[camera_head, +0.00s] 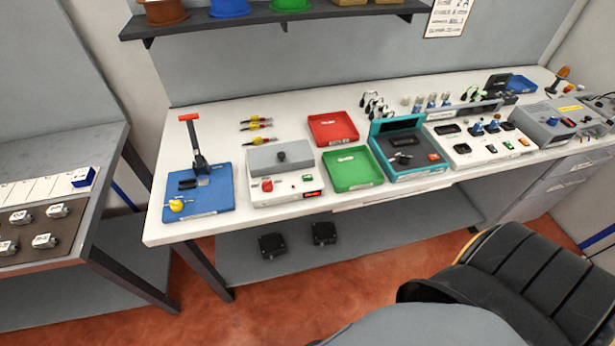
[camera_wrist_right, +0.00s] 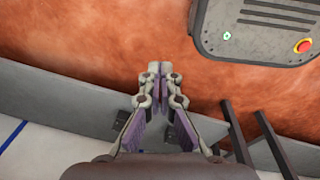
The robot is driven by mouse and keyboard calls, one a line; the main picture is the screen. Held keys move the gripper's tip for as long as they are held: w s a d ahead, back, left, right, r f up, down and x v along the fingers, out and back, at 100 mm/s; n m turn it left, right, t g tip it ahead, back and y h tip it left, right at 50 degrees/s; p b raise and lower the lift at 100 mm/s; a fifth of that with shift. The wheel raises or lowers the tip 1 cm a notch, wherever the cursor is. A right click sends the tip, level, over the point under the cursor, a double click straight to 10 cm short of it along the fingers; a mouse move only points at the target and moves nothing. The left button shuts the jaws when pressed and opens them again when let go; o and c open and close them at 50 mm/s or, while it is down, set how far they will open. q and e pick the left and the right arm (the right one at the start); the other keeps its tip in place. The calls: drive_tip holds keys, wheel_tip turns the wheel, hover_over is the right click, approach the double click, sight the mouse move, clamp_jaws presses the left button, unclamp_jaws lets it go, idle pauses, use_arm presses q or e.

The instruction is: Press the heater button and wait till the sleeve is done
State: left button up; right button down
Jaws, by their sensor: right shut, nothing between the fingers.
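A white box with a grey top (camera_head: 281,158) stands on the workbench, right of the blue press base; it looks like the heater. A black knob is on its top. A red button (camera_head: 267,185) is on its front at the left, and a small red-lit display (camera_head: 312,193) is at its right. The display is too small to read. I cannot make out a sleeve in or on the box. My right gripper (camera_wrist_right: 160,70) is shut and empty, above the red floor in the right wrist view, away from the box. My left gripper is not in view.
A blue press base (camera_head: 205,200) with a red-handled lever stands at the left. Red (camera_head: 333,141) and green (camera_head: 368,184) trays lie right of the box, then a teal-framed station (camera_head: 430,165) and other devices. Wires with yellow parts (camera_head: 256,127) lie behind the box.

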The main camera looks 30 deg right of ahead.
drive_tip(key=shift+d, duration=0.1)
drive_tip(key=w+d+r+m+t+p, duration=0.1)
drive_tip(key=w+d+r+p, duration=0.1)
drive_tip(key=w+r, duration=0.85)
drive_tip(key=w+d+r+m+t+p, duration=0.15)
drive_tip(key=w+r, duration=0.55)
drive_tip(key=w, duration=0.7)
drive_tip(key=w+r+m+t+y+p, duration=0.1)
drive_tip(key=w+r, duration=0.5)
drive_tip(key=r, duration=0.6)
drive_tip(key=w+a+r+m+t+y+p, duration=0.1)
drive_tip(key=w+r+t+p, duration=0.1)
drive_tip(key=w+r, duration=0.5)
drive_tip(key=w+r+m+t+y+p, duration=0.1)
drive_tip(key=w+r, duration=0.6)
drive_tip(key=r, duration=1.1)
drive_tip(key=shift+w+a+r+t+y+p, duration=0.15)
drive_tip(key=shift+a+r+t+y+p, duration=0.2)
drive_tip(key=shift+t+y+p, duration=0.15)
drive_tip(key=shift+f, duration=0.2)
